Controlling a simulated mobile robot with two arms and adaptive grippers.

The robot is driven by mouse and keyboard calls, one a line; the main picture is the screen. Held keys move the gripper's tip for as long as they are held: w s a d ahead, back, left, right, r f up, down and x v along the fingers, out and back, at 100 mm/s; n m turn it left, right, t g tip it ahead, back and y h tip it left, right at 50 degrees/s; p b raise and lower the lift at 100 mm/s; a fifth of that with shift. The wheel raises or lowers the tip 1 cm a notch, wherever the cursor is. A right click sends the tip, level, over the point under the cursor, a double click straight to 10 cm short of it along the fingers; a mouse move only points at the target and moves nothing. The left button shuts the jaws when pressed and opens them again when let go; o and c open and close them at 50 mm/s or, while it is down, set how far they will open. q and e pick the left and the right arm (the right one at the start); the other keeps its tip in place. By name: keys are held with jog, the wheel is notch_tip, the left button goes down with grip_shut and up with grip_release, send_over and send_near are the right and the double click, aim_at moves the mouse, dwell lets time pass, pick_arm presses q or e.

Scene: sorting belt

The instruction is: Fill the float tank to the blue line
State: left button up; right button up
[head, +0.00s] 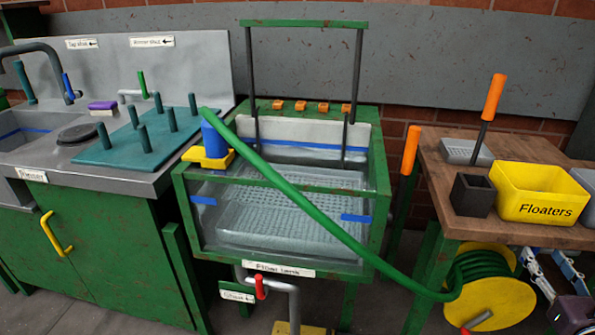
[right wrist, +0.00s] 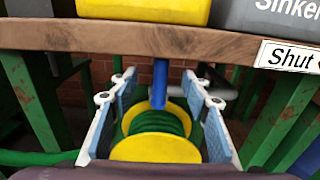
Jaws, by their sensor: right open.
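The float tank (head: 277,263) is a clear box in a green frame with a grated floor. Blue line marks show at its back wall (head: 305,146), left and right sides; I cannot tell the water level. A green hose (head: 310,207) runs from a yellow reel (head: 497,300) to the tank's left rim, where a blue nozzle (head: 215,138) sits at a yellow holder (head: 208,158). My right gripper (head: 543,256) is open below the wooden table. In the right wrist view, a blue lever (right wrist: 160,84) on a pale pipe shows between its fingers (right wrist: 160,76), apparently beyond them. My left gripper is not in view.
The wooden table (head: 428,165) holds a yellow Floaters bin (head: 541,192) and a dark cup (head: 473,194). Its edge overhangs my right gripper. A "Shut" sign (right wrist: 288,55) hangs on it. A drain pipe with a red lever (head: 261,287) is under the tank. A sink counter (head: 110,190) stands left.

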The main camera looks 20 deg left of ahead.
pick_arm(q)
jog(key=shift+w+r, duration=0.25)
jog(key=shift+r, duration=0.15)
pick_arm(e)
jog(key=s, duration=0.4)
jog(key=shift+s+d, duration=0.15)
jog(key=shift+s, duration=0.1)
